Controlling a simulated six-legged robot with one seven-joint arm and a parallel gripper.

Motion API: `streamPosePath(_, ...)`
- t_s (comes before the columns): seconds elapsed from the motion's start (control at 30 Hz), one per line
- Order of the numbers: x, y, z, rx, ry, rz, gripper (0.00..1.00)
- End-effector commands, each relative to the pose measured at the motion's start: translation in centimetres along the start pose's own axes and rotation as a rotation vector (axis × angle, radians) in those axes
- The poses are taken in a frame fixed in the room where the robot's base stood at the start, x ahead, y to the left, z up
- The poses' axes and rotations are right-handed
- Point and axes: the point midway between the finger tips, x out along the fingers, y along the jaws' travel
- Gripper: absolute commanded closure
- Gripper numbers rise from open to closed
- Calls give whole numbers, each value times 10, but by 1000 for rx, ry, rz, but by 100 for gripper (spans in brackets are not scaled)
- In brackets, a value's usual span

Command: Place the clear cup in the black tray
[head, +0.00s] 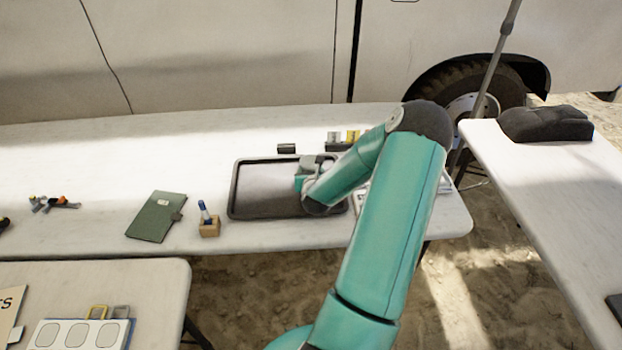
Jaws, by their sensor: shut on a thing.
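The black tray (262,212) lies flat on the long white table, a dark rim around a grey floor. My gripper (307,176) is over the right part of the tray, at the end of my teal arm. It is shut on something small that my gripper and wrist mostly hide. I cannot make out the clear cup for certain anywhere in view. I cannot tell whether the held thing touches the tray floor. The left part of the tray is bare.
A green notebook (157,216) and a small wooden block with a blue-capped item (209,222) are left of the tray. A small black block (286,148) lies behind it. Side tables (560,190) stand right and front left (120,275). A vehicle stands behind.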

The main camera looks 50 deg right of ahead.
Motion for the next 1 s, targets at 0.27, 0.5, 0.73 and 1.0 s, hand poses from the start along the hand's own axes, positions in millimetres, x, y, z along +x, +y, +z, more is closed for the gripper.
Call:
streamPosePath(0.27,9,0,-25,0,1,0,65)
streamPosePath(0.5,10,0,-28,1,2,0,65)
streamPosePath(0.73,10,0,-28,1,2,1,22)
streamPosePath(1.0,9,0,-26,0,1,1,22)
